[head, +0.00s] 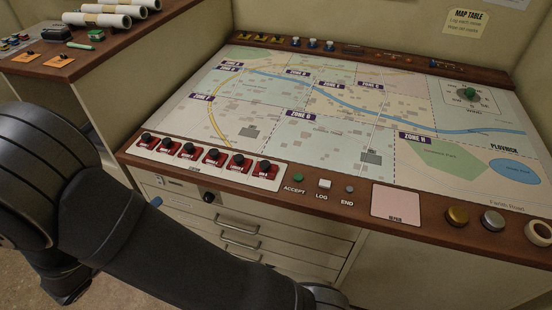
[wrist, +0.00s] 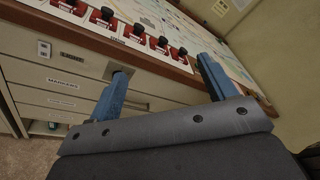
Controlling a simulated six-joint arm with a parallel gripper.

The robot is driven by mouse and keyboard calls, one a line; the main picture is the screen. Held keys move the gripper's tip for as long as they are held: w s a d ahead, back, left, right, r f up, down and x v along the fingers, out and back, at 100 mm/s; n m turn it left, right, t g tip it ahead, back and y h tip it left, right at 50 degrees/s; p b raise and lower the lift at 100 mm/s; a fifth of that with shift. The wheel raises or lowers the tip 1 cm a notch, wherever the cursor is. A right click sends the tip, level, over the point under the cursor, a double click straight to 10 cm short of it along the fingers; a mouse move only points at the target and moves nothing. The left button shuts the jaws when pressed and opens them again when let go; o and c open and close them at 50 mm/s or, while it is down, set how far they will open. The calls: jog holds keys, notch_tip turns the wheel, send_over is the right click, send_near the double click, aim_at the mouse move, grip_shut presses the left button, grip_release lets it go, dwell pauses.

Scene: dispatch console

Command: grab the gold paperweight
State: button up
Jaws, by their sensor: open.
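The gold paperweight (head: 457,216) is a small round disc on the wooden front ledge of the map table, toward the right in the head view. A similar silver disc (head: 493,221) sits just right of it. My gripper (wrist: 163,68) shows in the wrist view with its two blue fingers spread apart and nothing between them. It is in front of the left part of the console, by the drawers, well away from the gold paperweight. The paperweight does not show in the wrist view. My arm hides most of my gripper in the head view.
A roll of tape (head: 538,233) is right of the silver disc. A pink card (head: 396,203) lies left of the gold paperweight. Red switch blocks with black knobs (head: 213,156) line the ledge's left part. The map (head: 330,120) is mostly flat and open.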

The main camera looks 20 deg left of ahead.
notch_tip(320, 180, up, 15)
jog(key=w+d+f+m+g+h, duration=0.2)
jog(key=w+d+g+h, duration=0.15)
jog(key=w+d, duration=0.4)
jog(key=w+d+f+m+g+h, duration=0.1)
jog(key=w+d+m+g+h, duration=0.2)
jog(key=w, duration=0.8)
jog(key=w+d+f+m+g+y, duration=0.1)
jog(key=w+d+m+g, duration=0.25)
jog(key=w+d, duration=0.45)
jog(key=w+d+f+m+g+y, duration=0.1)
jog(key=w+d+m+g, duration=0.2)
jog(key=d, duration=0.8)
jog(key=w+d+m+g+y, duration=0.3)
jog(key=d+m+g, duration=0.1)
jog(key=d, duration=1.7)
jog(key=m+t+y, duration=0.2)
jog(key=m, duration=0.3)
send_over(459, 214)
jog(key=a, duration=0.2)
notch_tip(459, 214, down, 12)
jog(key=shift+s+d, duration=0.1)
jog(key=shift+d, duration=0.05)
jog(key=shift+s+x, duration=0.2)
jog(key=shift+x, duration=1.25)
jog(key=shift+s+x, duration=0.2)
jog(key=shift+x, duration=1.25)
jog(key=shift+w+f, duration=0.1)
